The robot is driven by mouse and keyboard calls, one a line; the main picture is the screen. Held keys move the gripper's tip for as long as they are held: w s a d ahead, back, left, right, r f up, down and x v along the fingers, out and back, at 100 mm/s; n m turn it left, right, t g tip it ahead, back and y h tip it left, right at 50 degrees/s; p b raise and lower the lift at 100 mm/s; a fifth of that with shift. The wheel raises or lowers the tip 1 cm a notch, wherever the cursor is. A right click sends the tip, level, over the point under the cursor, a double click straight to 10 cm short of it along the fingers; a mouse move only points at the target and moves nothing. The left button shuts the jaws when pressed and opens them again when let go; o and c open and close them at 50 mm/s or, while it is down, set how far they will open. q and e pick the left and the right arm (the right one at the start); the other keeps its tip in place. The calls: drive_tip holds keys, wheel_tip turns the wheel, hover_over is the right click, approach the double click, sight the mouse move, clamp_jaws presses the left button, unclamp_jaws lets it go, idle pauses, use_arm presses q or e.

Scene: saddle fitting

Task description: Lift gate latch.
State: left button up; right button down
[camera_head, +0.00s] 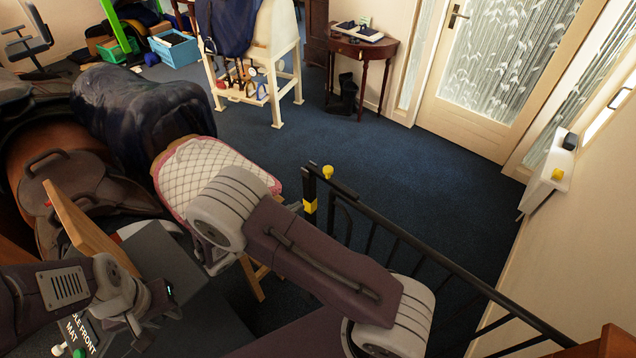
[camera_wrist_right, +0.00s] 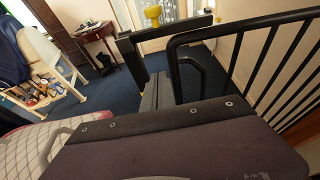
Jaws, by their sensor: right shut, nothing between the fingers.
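The black gate (camera_head: 430,255) has an end post with a yellow band (camera_head: 309,200) and a yellow latch knob (camera_head: 327,171) near its top. In the right wrist view the yellow knob (camera_wrist_right: 153,14) shows at the top, above the black frame of the gate (camera_wrist_right: 200,32). My right gripper (camera_wrist_right: 157,88) appears shut and empty, just below and short of the gate's top; whether it touches the gate I cannot tell.
A white quilted pad (camera_head: 205,170) with a pink edge lies left of the gate. Brown saddles (camera_head: 65,170) stand further left. A small wooden table (camera_head: 362,50) and a glazed door (camera_head: 500,70) are behind. Blue carpet beyond the gate is clear.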

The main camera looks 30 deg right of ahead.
sight(331, 177)
drive_tip(key=shift+w+d+f, duration=0.1)
drive_tip(key=shift+d+f, duration=0.05)
drive_tip(key=shift+d, duration=0.05)
drive_tip(key=w+d+p, duration=0.3)
drive_tip(key=d+p, duration=0.2)
drive_tip(key=d, duration=0.3)
drive_tip(key=shift+w+d+r, duration=0.2)
drive_tip(key=shift+d+r, duration=0.1)
drive_tip(key=shift+r, duration=0.1)
drive_tip(key=shift+w, duration=0.15)
